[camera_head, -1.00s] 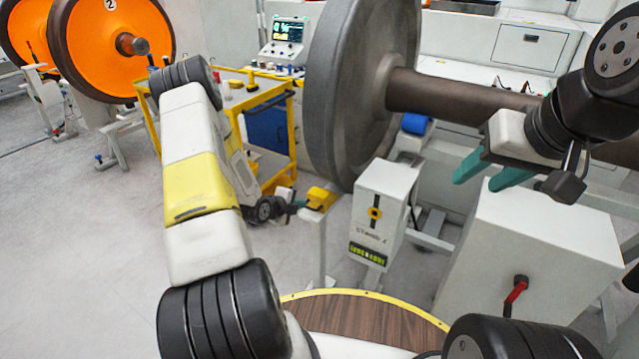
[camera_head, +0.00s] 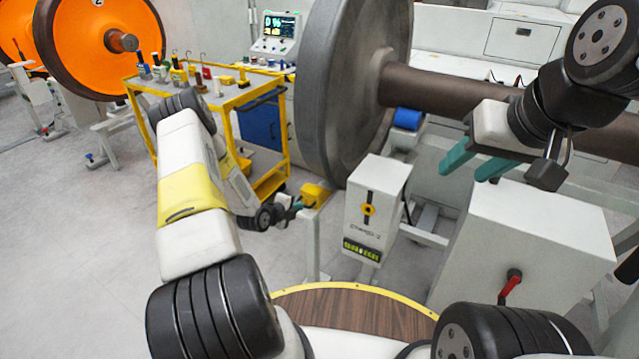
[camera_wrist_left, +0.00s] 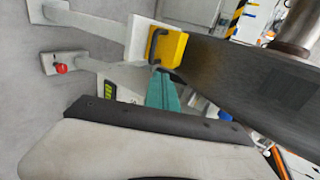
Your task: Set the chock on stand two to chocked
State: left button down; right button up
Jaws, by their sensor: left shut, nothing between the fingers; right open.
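The yellow chock (camera_head: 317,194) sits on a white post at the lower left of the big grey wheel (camera_head: 352,95). In the left wrist view the chock (camera_wrist_left: 171,47) carries a dark handle and lies close to the wheel rim; I cannot tell whether they touch. The stand two box (camera_head: 376,205) stands right of the chock. My left gripper (camera_head: 297,205) is shut and empty, just left of the chock. Its teal fingers (camera_wrist_left: 161,88) point at the chock's handle side; contact is unclear. My right gripper (camera_head: 470,165) is open and empty below the axle.
A yellow-framed cart (camera_head: 225,95) with small items stands left of the wheel. A grey cabinet (camera_head: 525,245) with a red-handled lever (camera_head: 511,285) stands at right. The brown axle (camera_head: 450,93) runs right from the wheel.

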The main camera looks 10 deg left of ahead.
aim_at(319, 191)
pick_arm(q)
jog(key=x, duration=0.5)
jog(key=r+x, duration=0.1)
jog(key=x, duration=0.1)
jog(key=shift+w+d, duration=0.2)
jog(key=shift+w, duration=0.4)
jog(key=shift+w+d, duration=0.2)
jog(key=shift+w, duration=0.35)
jog(key=w, duration=0.2)
jog(key=w+d, duration=0.2)
jog(key=w, duration=0.1)
jog(key=shift+w+d+f, duration=0.1)
jog(key=shift+w, duration=0.45)
jog(key=shift+r, duration=0.2)
